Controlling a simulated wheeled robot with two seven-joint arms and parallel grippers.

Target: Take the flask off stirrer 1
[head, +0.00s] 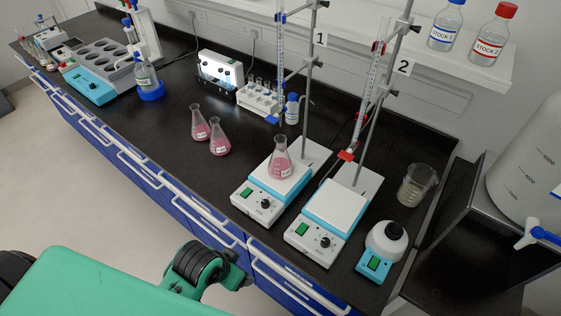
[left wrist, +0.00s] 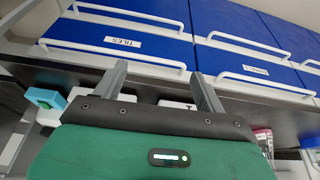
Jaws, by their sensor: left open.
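A conical flask of pink liquid (head: 280,162) stands upright on the white top plate of stirrer 1 (head: 259,203), below the burette stand labelled 1. Stirrer 2 (head: 316,238), to its right, has an empty plate. My left arm comes in from the lower left in the head view, in front of the bench's front edge and apart from the flask. In the left wrist view my left gripper (left wrist: 162,88) has its two fingers spread, with nothing between them. Blue drawer fronts (left wrist: 70,35) show beyond the fingers. My right gripper is not in view.
Two more pink flasks (head: 199,128) (head: 219,141) stand on the bench left of stirrer 1. Burette stands rise behind the stirrers. Drawer handles (head: 215,228) jut from the bench front.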

